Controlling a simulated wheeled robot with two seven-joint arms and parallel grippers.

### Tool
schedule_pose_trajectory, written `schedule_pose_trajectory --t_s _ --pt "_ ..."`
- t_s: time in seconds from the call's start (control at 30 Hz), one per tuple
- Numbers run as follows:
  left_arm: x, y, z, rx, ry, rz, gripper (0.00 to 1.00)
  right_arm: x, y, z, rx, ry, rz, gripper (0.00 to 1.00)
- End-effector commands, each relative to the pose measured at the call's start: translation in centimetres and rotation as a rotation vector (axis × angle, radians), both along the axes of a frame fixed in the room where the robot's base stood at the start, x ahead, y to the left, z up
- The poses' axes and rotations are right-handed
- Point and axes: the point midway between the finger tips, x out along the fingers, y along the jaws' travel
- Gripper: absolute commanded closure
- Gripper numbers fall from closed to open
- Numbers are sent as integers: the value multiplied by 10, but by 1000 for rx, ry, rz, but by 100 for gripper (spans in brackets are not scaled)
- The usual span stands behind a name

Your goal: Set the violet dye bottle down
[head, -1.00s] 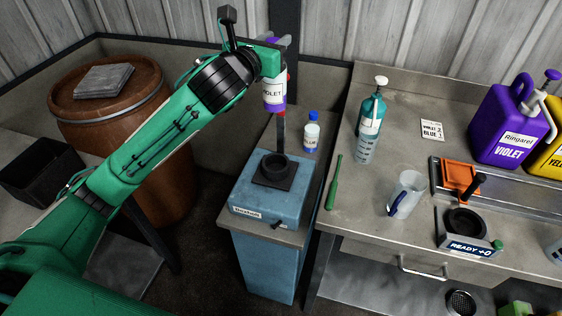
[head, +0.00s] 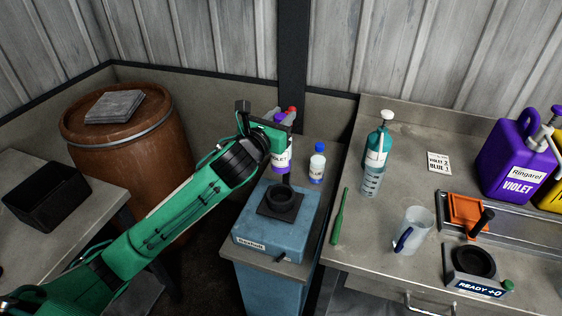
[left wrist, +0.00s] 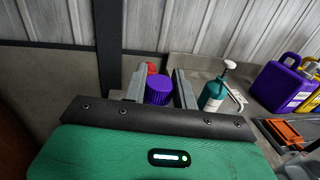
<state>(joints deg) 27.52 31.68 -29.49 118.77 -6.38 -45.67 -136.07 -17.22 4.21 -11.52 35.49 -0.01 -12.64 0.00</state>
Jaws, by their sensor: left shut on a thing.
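The violet dye bottle (head: 280,161) has a white label and is upright in my left gripper (head: 283,143), behind the blue machine. Its ribbed violet cap shows between the two fingers in the left wrist view (left wrist: 159,90), and the gripper (left wrist: 158,88) is shut on it. The bottle is low, near the small grey top at the back. I cannot tell whether its base touches that surface. My right gripper is not in view.
A blue-capped white bottle (head: 317,163) stands just right of the violet one. A red-capped thing (left wrist: 151,68) is close behind it. The blue machine (head: 275,235) with a black ring holder (head: 281,201) is in front. The bench (head: 385,235) lies right.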

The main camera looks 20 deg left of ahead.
Motion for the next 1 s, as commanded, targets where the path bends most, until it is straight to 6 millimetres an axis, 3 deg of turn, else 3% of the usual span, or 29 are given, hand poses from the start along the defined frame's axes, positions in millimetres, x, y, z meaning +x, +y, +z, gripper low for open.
schedule_pose_trajectory --t_s 0.2,0.4,0.57,0.8,1.0 --pt "0 0 -51 -5 5 1 100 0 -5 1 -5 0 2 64" --pt "-1 0 -88 -2 1 1 100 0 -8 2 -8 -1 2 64" --pt "0 0 -101 -1 -1 0 100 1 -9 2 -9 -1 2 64" --pt "0 0 -135 -2 0 1 100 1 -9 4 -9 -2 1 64" --pt "0 0 -141 1 -3 0 100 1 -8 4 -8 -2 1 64"
